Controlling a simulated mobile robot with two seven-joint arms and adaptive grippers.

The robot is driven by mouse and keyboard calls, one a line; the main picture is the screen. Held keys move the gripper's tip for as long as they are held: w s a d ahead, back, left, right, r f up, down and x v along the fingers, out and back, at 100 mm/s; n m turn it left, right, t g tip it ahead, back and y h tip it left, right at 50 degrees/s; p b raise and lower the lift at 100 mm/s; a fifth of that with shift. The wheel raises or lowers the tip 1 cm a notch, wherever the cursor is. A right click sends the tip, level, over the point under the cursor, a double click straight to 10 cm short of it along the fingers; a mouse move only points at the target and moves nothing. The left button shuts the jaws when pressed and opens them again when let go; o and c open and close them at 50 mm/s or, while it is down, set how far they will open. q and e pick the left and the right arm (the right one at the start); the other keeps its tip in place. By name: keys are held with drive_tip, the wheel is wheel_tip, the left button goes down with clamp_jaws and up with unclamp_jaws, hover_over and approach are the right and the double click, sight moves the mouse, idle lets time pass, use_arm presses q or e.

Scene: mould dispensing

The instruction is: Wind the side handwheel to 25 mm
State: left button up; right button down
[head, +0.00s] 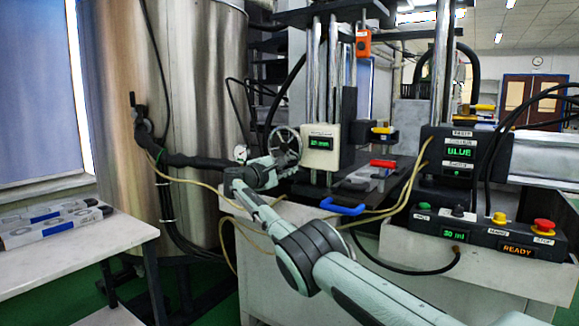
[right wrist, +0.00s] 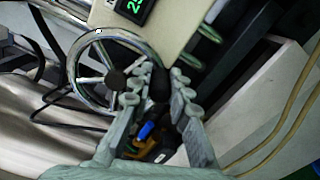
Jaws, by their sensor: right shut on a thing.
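The side handwheel (head: 286,140) is a chrome-rimmed wheel with spokes on the left side of the machine, next to a cream box with a green display (head: 319,143). The digits look like about 20 mm but are too small to read surely. In the right wrist view the handwheel (right wrist: 78,82) stands left of my fingers, with a dark hub. My right gripper (head: 285,163) is at the wheel's lower edge. In the right wrist view its fingers (right wrist: 161,80) close around a dark handle knob (right wrist: 158,88), partly hidden by them. My left gripper is not in view.
A large steel tank (head: 200,70) stands behind on the left, with dark hoses. A white table (head: 90,255) with flat packs is at the left. A control panel (head: 480,237) with buttons is at the right. A blue handle (head: 342,207) sticks out below the machine.

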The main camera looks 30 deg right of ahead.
drive_tip(key=shift+a, duration=0.1)
drive_tip(key=c, duration=1.4)
unclamp_jaws()
drive_tip(key=shift+a, duration=0.1)
drive_tip(key=v, duration=1.1)
drive_tip(key=shift+s+a, duration=0.15)
drive_tip(key=shift+a, duration=0.2)
